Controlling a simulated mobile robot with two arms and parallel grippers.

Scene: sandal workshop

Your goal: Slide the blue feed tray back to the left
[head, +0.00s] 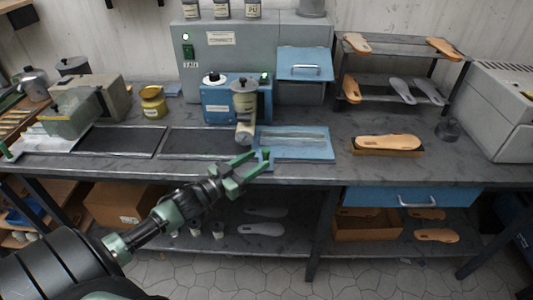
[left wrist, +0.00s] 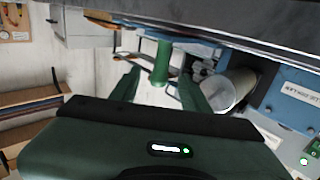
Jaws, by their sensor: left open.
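The blue feed tray (head: 305,148) lies flat on the bench, right of the pale nozzle of the blue dispensing machine (head: 222,103). A green upright handle (head: 265,157) stands at the tray's front left corner. My left gripper (head: 252,170) is open at the bench's front edge, close to this handle. In the left wrist view, the handle (left wrist: 161,62) shows between and beyond the two open green fingers (left wrist: 158,85); I see no clear contact. Part of the blue tray (left wrist: 195,45) shows behind it. My right gripper is not in view.
Dark flat bed panels (head: 122,141) extend left of the tray. The nozzle (head: 243,134) hangs low by the tray's left end. A yellow can (head: 152,101) stands behind the panels. A tan sole on a block (head: 387,145) sits right of the tray. A blue drawer (head: 415,197) is under the bench.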

